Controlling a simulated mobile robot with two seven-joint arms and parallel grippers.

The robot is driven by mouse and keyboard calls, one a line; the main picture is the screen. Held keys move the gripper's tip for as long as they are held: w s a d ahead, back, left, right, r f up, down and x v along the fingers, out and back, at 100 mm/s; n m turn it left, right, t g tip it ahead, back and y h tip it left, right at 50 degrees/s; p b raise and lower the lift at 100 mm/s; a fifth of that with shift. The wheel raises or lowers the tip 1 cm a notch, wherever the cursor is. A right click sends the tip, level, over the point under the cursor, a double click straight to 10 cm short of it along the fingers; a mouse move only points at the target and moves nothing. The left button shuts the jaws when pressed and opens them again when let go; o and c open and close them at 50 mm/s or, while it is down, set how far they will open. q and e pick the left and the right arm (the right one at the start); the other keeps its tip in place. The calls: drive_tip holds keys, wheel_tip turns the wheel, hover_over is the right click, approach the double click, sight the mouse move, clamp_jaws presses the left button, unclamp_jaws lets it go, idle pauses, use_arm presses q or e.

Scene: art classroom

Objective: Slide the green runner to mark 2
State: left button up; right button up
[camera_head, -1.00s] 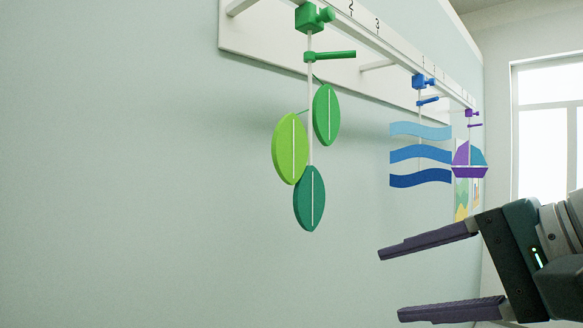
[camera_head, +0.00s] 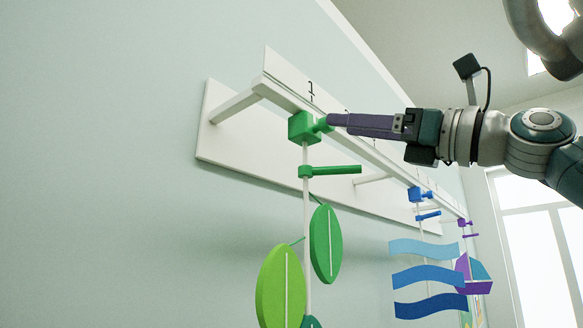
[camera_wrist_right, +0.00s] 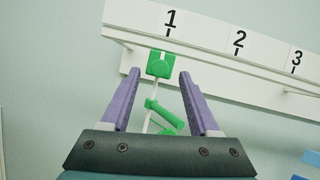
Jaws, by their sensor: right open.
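The green runner (camera_head: 302,127) is a small block with a knob, on a white rail (camera_head: 383,162). In the right wrist view the runner (camera_wrist_right: 160,65) sits just below and slightly left of mark 1 (camera_wrist_right: 170,20); mark 2 (camera_wrist_right: 239,41) is further right. A green handle (camera_head: 335,170) and a mobile of green leaves (camera_head: 281,285) hang below it. My right gripper (camera_head: 332,121) is open, its purple fingertips close to the runner's knob. In the right wrist view the runner appears between and just beyond the fingertips (camera_wrist_right: 158,80); contact cannot be told. My left gripper is out of view.
Further along the rail hang a blue runner (camera_head: 416,194) with wave shapes (camera_head: 428,278) and a purple runner (camera_head: 463,222) with a sailboat (camera_head: 473,274). A white backboard (camera_head: 207,142) with brackets carries the rail. Mark 3 (camera_wrist_right: 296,60) lies beyond mark 2.

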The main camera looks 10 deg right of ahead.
sight(312, 126)
use_arm(q)
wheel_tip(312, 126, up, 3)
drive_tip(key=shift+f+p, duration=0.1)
drive_tip(key=shift+p, duration=0.8)
use_arm(e)
drive_tip(key=x, duration=0.3)
drive_tip(key=shift+w+a, duration=0.15)
drive_tip(key=shift+w, duration=0.05)
clamp_jaws()
